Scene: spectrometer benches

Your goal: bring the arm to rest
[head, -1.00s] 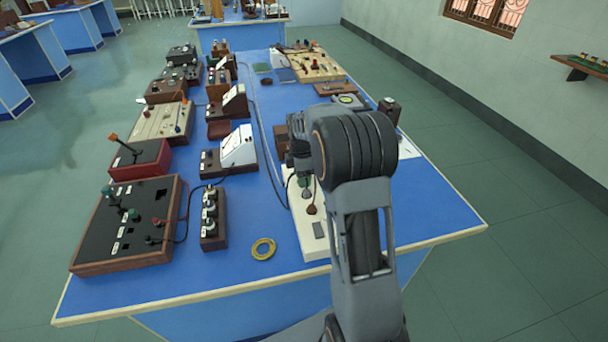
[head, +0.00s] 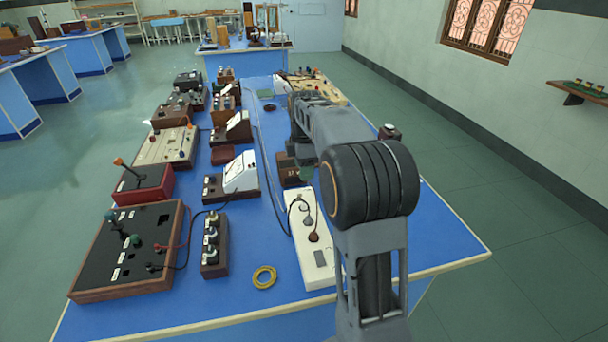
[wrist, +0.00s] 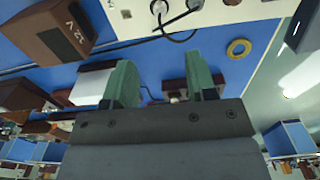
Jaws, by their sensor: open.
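My arm rises over the right side of the blue-topped bench (head: 345,282), with its forearm reaching toward the far side. My gripper (wrist: 160,70) has two green fingers standing well apart in the wrist view, with nothing held between them. In the head view the gripper is mostly hidden behind my forearm. The white panel board (head: 309,262) with black leads lies below and in front of my arm, partly covered by it. In the wrist view the board (wrist: 235,12) shows at the top, apart from the fingers.
A yellow ring (head: 264,277) lies on the bench left of the board. A meter box (head: 240,173), a three-knob block (head: 214,248) and a large black panel (head: 133,245) stand further left. A small dark box (head: 390,132) is near the right edge. The right front corner is clear.

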